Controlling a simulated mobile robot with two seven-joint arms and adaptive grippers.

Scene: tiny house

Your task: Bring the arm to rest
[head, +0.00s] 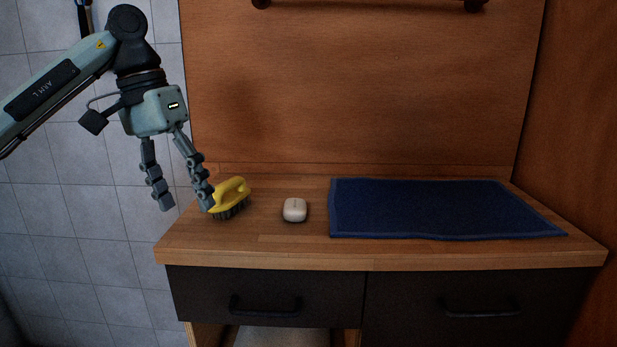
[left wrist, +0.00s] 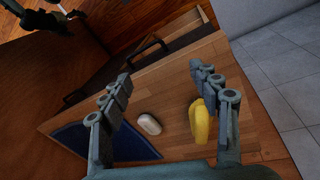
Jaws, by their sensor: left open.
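My left gripper (head: 182,194) hangs from the left in the head view, fingers pointing down, open and empty. It is above the left end of the wooden counter (head: 265,240). Its right finger overlaps a yellow brush (head: 233,190) with dark bristles in the head view; I cannot tell whether they touch. In the left wrist view the open fingers (left wrist: 165,90) frame the counter, with the yellow brush (left wrist: 199,122) by the right finger. My right gripper does not show clearly in either view.
A white mouse-like object (head: 294,210) lies right of the brush. A blue mat (head: 440,208) covers the counter's right part. A wooden panel (head: 350,90) stands behind, a wooden wall (head: 578,150) at right. Dark drawers (head: 270,296) are below. Grey tiled wall (head: 60,220) lies left.

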